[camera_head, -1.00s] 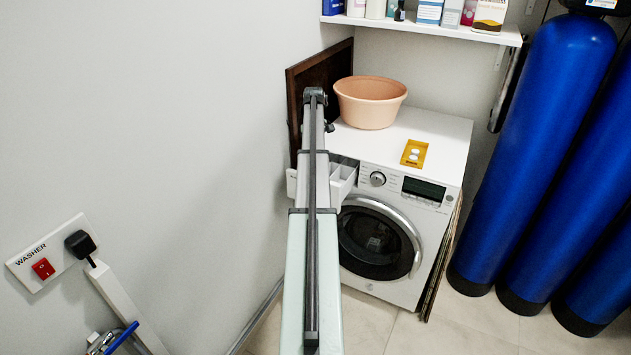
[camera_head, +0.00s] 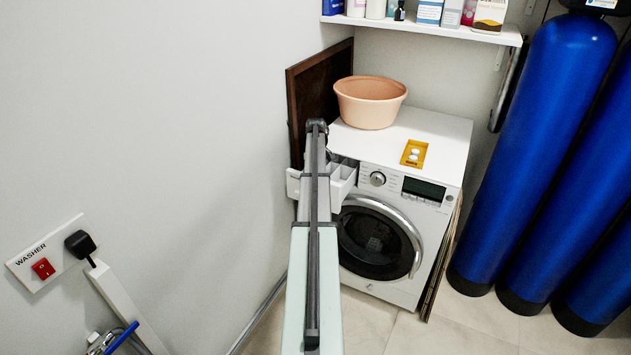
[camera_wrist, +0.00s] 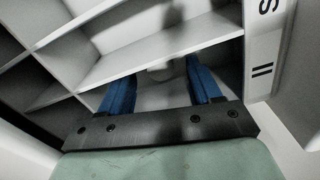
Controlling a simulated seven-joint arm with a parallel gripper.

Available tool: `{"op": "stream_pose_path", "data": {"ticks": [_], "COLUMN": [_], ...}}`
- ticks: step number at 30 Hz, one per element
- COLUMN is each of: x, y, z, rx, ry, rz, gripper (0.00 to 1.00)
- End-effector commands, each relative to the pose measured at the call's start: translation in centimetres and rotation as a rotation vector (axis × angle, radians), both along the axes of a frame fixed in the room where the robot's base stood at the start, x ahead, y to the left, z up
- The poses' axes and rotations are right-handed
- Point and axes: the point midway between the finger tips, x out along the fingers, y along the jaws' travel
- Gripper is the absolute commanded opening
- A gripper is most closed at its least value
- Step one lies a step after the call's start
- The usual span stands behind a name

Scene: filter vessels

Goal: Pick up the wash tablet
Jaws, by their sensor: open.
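Two round white wash tablets (camera_head: 414,153) lie in a small orange-yellow tray (camera_head: 409,163) on top of the washing machine (camera_head: 436,130). The machine's white detergent drawer (camera_head: 342,181) is pulled out at its upper left. In the wrist view my gripper (camera_wrist: 159,74) is open, its two blue fingers spread and pointing into the drawer's pale compartments (camera_wrist: 150,52). A small pale shape (camera_wrist: 160,74) shows between the fingertips; it may be a tablet, but I cannot tell. In the head view my gripper is hidden behind my arm.
A peach basin (camera_head: 370,103) stands at the back of the machine top. A dark board (camera_head: 317,95) leans on the wall at left. A shelf (camera_head: 440,29) with packages hangs above. Tall blue vessels (camera_head: 545,150) stand at right. In the wrist view a drawer wall (camera_wrist: 262,50) is marked "II".

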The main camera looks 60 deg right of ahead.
Motion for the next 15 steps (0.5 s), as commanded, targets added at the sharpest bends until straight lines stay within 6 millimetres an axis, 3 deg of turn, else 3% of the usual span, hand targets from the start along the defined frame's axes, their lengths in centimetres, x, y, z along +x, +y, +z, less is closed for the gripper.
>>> {"op": "stream_pose_path", "data": {"ticks": [3,10,15], "x": [0.04,0.04,0.05], "y": [0.01,0.02,0.02], "z": [-1.08,-1.18,-1.16], "rx": [0.000,0.000,0.000], "ry": [0.000,0.000,0.000], "rz": [0.000,0.000,0.001], "gripper": [0.63,0.63,0.47]}}
